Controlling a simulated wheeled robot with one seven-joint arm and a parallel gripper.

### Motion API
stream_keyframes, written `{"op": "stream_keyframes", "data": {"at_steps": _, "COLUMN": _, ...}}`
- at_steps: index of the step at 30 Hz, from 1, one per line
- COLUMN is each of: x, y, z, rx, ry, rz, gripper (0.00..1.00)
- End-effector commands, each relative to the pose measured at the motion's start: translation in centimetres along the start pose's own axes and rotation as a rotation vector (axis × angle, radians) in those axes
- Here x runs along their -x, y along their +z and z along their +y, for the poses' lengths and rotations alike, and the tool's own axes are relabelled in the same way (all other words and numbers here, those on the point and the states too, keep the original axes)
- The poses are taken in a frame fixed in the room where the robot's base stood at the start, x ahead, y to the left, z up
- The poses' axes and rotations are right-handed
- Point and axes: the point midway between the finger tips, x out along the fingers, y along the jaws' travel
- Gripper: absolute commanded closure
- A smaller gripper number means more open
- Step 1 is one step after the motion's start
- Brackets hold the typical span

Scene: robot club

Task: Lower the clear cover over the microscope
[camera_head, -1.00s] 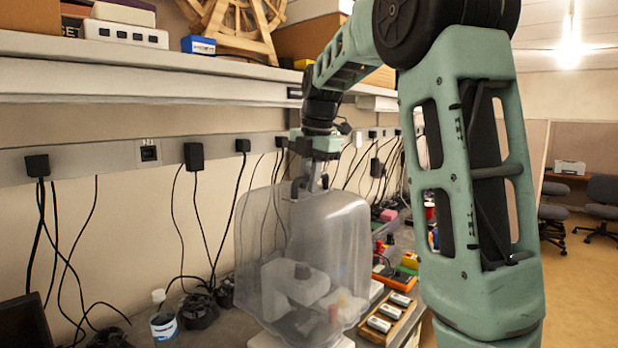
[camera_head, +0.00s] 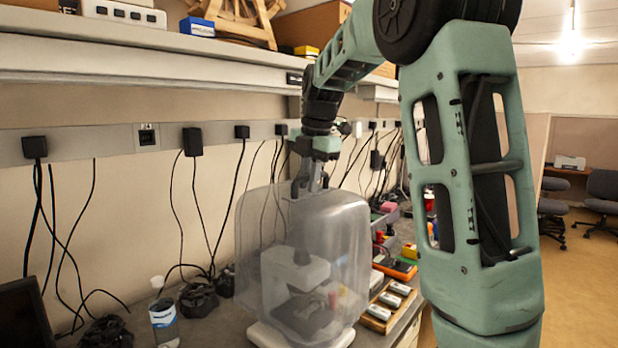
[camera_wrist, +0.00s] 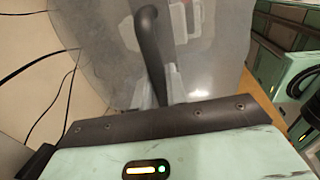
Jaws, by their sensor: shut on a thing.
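The clear cover (camera_head: 345,235) is a cloudy, see-through box with rounded corners and a dark handle on top. My gripper (camera_head: 309,190) is shut on the handle from above. In the wrist view the dark handle (camera_wrist: 150,50) runs up from the gripper's edge over the cover's top (camera_wrist: 100,45). The white microscope (camera_head: 295,272) shows blurred through the cover's wall, inside its outline. A pale base (camera_head: 262,335) shows under the cover's lower edge. I cannot tell whether the cover's rim touches the base.
A bottle with a blue label (camera_head: 163,322) and dark adapters stand left of the cover. A wooden tray of white-topped items (camera_head: 388,306) and an orange device (camera_head: 398,268) lie close on the right. Wall cables hang behind; a shelf (camera_head: 150,75) runs above.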

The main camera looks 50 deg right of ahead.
Motion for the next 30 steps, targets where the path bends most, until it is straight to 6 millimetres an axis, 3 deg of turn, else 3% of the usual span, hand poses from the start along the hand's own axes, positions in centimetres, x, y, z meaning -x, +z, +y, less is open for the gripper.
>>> {"op": "stream_keyframes", "data": {"at_steps": 24, "x": -5.4, "y": 0.0, "z": -1.1, "rx": 0.0, "ry": 0.001, "rz": -0.001, "gripper": 1.0}}
{"op": "stream_keyframes", "data": {"at_steps": 30, "x": -5.8, "y": 0.0, "z": -1.2, "rx": 0.0, "ry": 0.002, "rz": -0.001, "gripper": 1.0}}
